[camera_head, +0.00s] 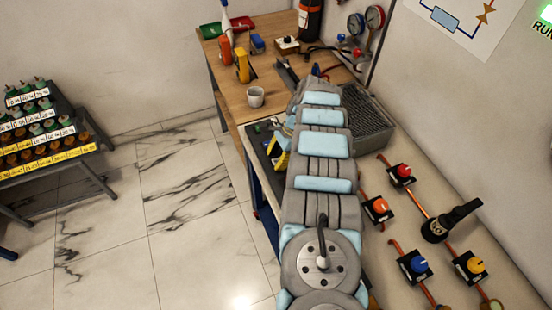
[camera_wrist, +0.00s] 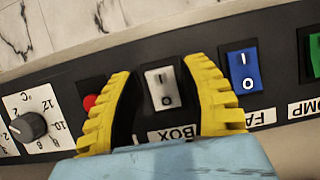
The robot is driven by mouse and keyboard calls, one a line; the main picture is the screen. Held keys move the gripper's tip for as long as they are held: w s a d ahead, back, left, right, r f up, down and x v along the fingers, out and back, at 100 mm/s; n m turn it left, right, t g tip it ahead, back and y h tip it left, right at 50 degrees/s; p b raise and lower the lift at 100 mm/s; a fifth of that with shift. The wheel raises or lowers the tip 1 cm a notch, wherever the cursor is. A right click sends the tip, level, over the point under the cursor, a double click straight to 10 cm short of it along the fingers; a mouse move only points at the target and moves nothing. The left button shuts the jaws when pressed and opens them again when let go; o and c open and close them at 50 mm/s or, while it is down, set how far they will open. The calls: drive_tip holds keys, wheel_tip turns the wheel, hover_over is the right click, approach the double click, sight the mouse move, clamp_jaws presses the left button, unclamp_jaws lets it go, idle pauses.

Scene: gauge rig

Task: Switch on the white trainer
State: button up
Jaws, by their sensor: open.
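A dark control panel (camera_wrist: 205,45) crosses the wrist view. On it is a white rocker switch (camera_wrist: 161,87), marked I at its upper end and O at its lower end, with a label reading BOX (camera_wrist: 173,134) below. I cannot tell which end is pressed in. My gripper (camera_wrist: 162,68) has its yellow fingers open, one on each side of the white rocker, with nothing held between them. Whether they touch the panel is unclear. In the head view my arm covers most of the panel; a yellow finger (camera_head: 281,155) shows beside it.
Left of the white rocker are a red round part (camera_wrist: 89,102), partly hidden, and a temperature knob (camera_wrist: 28,127). To its right are a blue rocker (camera_wrist: 243,72) and a green rocker (camera_wrist: 314,52). A white cup (camera_head: 255,97) stands on the wooden bench (camera_head: 219,66).

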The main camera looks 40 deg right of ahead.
clamp_jaws()
drive_tip(key=shift+a+r+p, duration=0.1)
drive_tip(key=shift+p, duration=0.8)
drive_tip(key=shift+a+g+h+p, duration=0.15)
drive_tip(key=shift+g+h+p, duration=0.15)
drive_tip(key=shift+h+p, duration=0.8)
drive_tip(key=shift+p, duration=0.65)
drive_tip(key=shift+f+p, duration=0.3)
drive_tip(key=shift+g+h, duration=0.3)
